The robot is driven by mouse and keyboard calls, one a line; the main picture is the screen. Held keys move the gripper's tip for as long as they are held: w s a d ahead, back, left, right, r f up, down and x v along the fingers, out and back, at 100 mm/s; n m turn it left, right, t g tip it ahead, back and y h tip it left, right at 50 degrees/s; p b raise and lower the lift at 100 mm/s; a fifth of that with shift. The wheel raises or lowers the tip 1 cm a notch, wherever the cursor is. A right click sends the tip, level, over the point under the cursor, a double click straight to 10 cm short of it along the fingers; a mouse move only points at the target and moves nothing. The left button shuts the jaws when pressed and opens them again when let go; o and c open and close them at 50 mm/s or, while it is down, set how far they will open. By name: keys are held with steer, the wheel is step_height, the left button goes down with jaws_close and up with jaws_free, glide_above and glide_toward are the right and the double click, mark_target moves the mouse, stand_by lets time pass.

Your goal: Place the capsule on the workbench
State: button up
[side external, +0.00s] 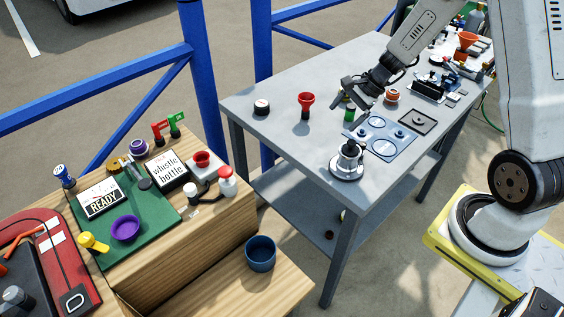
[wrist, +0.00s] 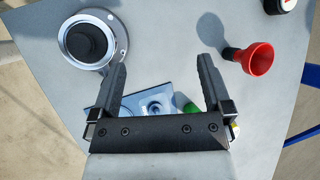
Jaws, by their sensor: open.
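The grey workbench (side external: 292,138) stands in the middle of the side view, and its bare top (wrist: 155,25) fills much of the wrist view. My gripper (side external: 346,98) is above it, open, with nothing between the fingers; the wrist view shows the two fingers (wrist: 163,64) well apart. A small green item (side external: 349,113) is close below the gripper and shows partly behind the gripper body in the wrist view (wrist: 184,103). I cannot tell for sure which item is the capsule.
A silver round base with a black knob (side external: 348,162), a blue plate (side external: 376,137), a red funnel (side external: 306,101) and a dark round cap (side external: 262,107) are on the workbench. Tools crowd its far end. A wooden stand with a green mat (side external: 165,215) is at left. The bench's near-left top is clear.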

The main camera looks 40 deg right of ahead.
steer(key=s+a+n, duration=0.1)
steer(key=a+n, duration=0.1)
steer(key=s+a+r+n+g+h, duration=0.1)
steer(key=s+a+n, duration=0.1)
steer(key=n, duration=0.1)
steer(key=s+a+r+n+g+h, duration=0.1)
steer(key=s+a+n, duration=0.1)
steer(key=shift+s+a+r, duration=0.15)
steer(key=shift+a, duration=0.05)
steer(key=s+a+r+n+h, duration=0.3)
steer(key=s+a+n, duration=0.2)
steer(key=n, duration=0.6)
steer(key=shift+s+a+t, duration=0.2)
steer(key=shift+s+t, duration=0.2)
steer(key=shift+s, duration=0.35)
